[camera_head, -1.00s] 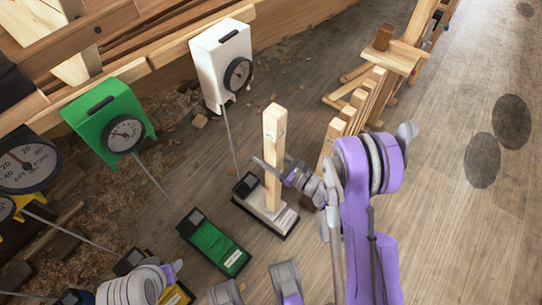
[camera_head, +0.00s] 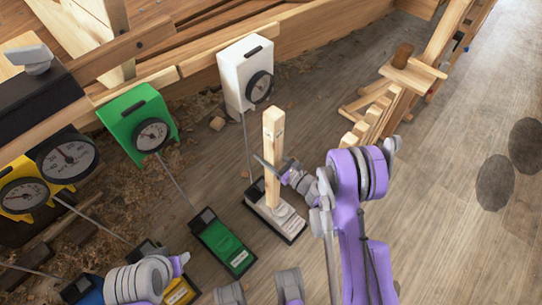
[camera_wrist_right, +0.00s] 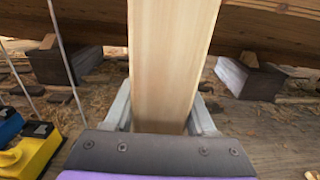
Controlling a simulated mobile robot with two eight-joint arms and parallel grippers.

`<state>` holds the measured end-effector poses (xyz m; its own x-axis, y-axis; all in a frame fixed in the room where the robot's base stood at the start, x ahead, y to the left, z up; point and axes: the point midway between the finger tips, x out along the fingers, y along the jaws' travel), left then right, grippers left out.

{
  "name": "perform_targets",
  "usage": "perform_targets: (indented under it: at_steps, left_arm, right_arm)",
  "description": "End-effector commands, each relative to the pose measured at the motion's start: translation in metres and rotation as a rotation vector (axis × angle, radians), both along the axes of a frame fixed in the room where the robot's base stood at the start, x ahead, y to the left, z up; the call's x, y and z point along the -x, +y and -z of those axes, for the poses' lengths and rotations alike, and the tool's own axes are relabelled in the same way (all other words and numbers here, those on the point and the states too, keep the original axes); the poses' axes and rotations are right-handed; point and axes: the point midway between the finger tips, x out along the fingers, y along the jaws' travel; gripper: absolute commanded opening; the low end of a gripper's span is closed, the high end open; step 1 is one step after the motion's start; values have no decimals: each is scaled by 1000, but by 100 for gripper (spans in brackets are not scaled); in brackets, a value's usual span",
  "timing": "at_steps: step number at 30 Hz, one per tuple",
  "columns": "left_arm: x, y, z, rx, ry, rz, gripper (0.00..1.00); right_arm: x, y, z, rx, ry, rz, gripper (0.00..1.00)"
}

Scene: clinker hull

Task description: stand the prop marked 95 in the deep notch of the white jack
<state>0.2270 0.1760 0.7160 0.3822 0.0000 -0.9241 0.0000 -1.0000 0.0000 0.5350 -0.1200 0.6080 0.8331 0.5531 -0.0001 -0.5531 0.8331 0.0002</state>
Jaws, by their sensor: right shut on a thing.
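The prop (camera_head: 272,130) is a pale wooden post, held upright with a small dark mark near its top that is too small to read. The white jack shows as a box with a round dial (camera_head: 240,68), a thin rod and a low base (camera_head: 289,222) on the floor. The prop's foot is at the base, near its middle; whether it rests in a notch I cannot tell. My right gripper (camera_head: 273,170) is shut on the prop at lower height. In the right wrist view the prop (camera_wrist_right: 172,60) stands between both fingers.
A green jack (camera_head: 133,112) with its base (camera_head: 224,245) stands left of the white one. Yellow (camera_head: 17,200) and dark dial boxes are further left. Several wooden posts (camera_head: 372,115) lean in a rack behind my right arm.

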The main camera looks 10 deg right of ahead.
Motion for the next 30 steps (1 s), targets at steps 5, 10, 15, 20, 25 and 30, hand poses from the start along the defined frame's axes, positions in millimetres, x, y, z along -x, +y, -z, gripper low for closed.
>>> perform_targets:
  at_steps: [5, 10, 15, 20, 25, 30]
  left_arm:
    - [1, 0, -5, 0, -2, 0, 50]
    - [1, 0, -9, 0, -3, 0, 50]
    - [1, 0, -13, 0, -4, 0, 50]
    - [1, 0, -17, 0, -6, 0, 50]
    - [1, 0, -9, 0, -3, 0, 50]
    - [0, 0, -4, 0, -1, 0, 50]
  right_arm:
    - [-10, 7, -1, -1, 0, 0, 0]
    - [-19, 13, -1, -1, 0, -1, 0]
    - [-28, 19, 0, -1, 0, 0, 0]
    - [-37, 25, 0, -2, -1, -1, 0]
    - [-37, 25, 14, -1, 0, 0, 0]
    - [-37, 25, 25, -1, 0, 0, 0]
